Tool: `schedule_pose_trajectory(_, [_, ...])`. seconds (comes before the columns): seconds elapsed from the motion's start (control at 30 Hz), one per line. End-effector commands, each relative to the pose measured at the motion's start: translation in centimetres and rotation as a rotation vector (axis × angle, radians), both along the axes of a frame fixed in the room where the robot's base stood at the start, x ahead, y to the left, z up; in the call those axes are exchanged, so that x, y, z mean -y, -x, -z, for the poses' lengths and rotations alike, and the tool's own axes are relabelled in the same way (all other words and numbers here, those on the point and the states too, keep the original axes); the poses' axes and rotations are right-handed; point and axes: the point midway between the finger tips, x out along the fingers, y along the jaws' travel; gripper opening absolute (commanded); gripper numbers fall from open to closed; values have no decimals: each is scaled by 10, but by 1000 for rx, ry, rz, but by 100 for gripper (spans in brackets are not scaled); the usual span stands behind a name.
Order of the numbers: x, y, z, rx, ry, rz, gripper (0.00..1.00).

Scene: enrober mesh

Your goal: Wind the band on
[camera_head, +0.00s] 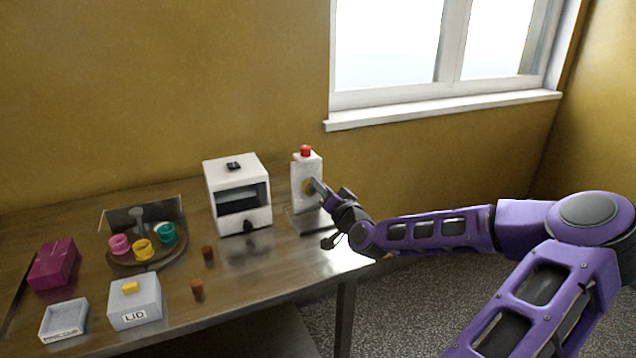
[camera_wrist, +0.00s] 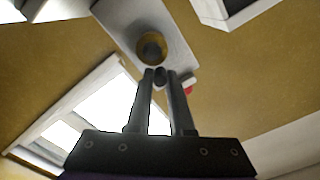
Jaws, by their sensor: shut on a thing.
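A white upright block (camera_head: 306,188) with a red button (camera_head: 306,151) on top stands at the table's right end. It also shows in the wrist view (camera_wrist: 178,50), with a yellow ring (camera_wrist: 139,52) around a dark round hub (camera_wrist: 152,47) on its face. My gripper (camera_head: 317,186) is at this face; in the wrist view its fingers (camera_wrist: 160,76) are close together, shut on a small dark peg-like handle (camera_wrist: 160,73) beside the ring. How the handle joins the hub is hard to see. I cannot make out a band clearly.
A white box machine (camera_head: 240,222) with a dark front opening stands left of the block. Further left are a round tray (camera_head: 122,262) with coloured cups, two brown pieces (camera_head: 208,252), a box marked LID (camera_head: 147,308), an open tray (camera_head: 48,331) and a magenta box (camera_head: 52,264).

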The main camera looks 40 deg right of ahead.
Motion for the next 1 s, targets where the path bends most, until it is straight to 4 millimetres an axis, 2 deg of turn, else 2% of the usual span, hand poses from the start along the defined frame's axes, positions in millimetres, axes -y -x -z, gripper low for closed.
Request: schedule_pose_trajectory(1.0, [20, 4, 18, 228, -935, -1, 0])
